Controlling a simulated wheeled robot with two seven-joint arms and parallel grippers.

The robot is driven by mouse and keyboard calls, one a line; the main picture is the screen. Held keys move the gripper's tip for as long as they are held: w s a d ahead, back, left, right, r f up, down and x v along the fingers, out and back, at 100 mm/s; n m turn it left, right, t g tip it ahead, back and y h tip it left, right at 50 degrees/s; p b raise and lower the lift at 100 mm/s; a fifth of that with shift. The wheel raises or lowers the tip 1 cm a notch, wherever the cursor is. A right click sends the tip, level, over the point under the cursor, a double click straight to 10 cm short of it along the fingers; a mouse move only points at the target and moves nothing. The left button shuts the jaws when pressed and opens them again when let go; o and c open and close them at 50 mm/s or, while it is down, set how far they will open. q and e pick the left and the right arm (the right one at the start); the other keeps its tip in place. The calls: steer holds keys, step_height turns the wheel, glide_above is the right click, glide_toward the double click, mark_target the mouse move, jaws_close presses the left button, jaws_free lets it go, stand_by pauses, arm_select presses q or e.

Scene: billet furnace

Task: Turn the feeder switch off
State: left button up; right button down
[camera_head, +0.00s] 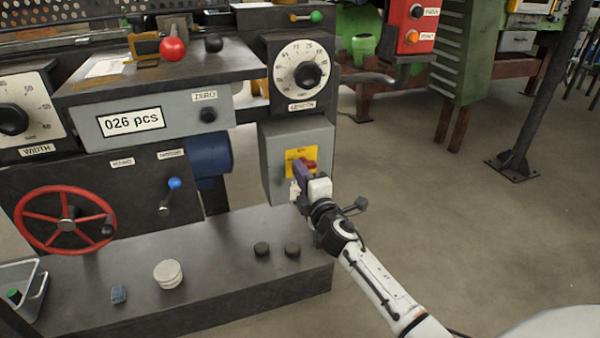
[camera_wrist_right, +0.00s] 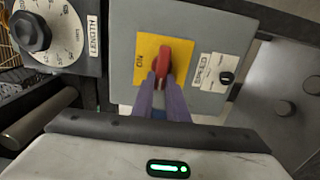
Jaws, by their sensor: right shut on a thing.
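A grey switch box (camera_head: 270,172) is fixed to the machine's right end. Its yellow plate (camera_head: 291,158) carries a red switch handle (camera_head: 311,163). In the right wrist view, the red handle (camera_wrist_right: 163,56) stands out from the yellow plate (camera_wrist_right: 146,47), which bears a short marking that I cannot read surely. My right gripper (camera_head: 302,173) is at the box. Its two purple fingers (camera_wrist_right: 160,86) are closed on the handle's near end, which they partly hide. My left gripper is not in view.
A LENGTH dial (camera_head: 301,76) is above the box. A red handwheel (camera_head: 66,220) is at the left. The floor (camera_head: 440,220) to the right is largely open, with a post beyond.

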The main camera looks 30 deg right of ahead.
steer(key=shift+f, duration=0.1)
steer(key=c, duration=1.7)
jaws_free()
steer(key=shift+c, duration=0.2)
steer(key=shift+s, duration=0.1)
arm_select(q)
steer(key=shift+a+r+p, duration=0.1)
steer(key=shift+p, duration=0.5)
arm_select(e)
steer(key=v, duration=1)
steer(key=shift+s, duration=0.15)
